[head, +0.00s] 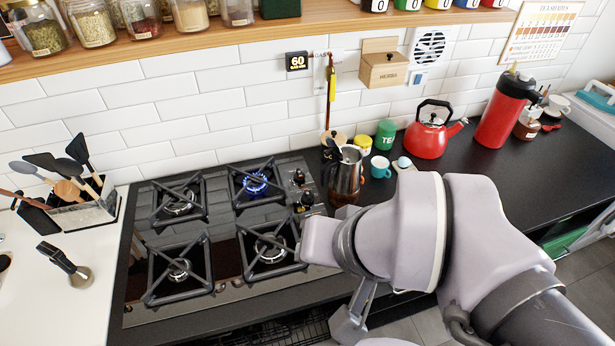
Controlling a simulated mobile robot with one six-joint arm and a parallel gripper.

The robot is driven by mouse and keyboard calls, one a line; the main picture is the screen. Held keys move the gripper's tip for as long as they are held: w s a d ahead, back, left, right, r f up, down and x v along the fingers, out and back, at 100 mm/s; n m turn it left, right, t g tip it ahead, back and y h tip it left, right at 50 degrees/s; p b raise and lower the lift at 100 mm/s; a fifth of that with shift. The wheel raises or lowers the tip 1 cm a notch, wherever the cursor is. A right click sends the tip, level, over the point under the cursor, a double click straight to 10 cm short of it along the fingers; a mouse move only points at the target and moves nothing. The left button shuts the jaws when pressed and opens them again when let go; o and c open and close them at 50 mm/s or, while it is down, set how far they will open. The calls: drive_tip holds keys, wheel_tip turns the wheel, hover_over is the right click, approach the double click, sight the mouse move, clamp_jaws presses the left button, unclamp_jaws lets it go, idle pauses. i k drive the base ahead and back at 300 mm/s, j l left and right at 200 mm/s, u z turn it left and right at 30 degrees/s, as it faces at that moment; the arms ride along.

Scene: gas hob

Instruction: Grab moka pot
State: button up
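A silver metal pot with black parts at its top (347,178), which looks like the moka pot, stands upright on the black counter just right of the hob.
A gas hob (222,290) has a blue flame lit at its back right burner (256,184). A teal mug (380,167), green tin (386,134), red kettle (428,137) and red flask (503,112) stand right of the pot. Utensils (84,205) stand at left.

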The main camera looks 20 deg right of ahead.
sight(337, 200)
drive_tip(key=i+l, duration=0.1)
drive_tip(key=l, duration=0.25)
drive_tip(key=i+l, duration=0.15)
drive_tip(key=l, duration=0.15)
drive_tip(key=i+l, duration=0.1)
drive_tip(key=l, duration=0.25)
drive_tip(key=i+l, duration=0.1)
drive_tip(key=l, duration=0.2)
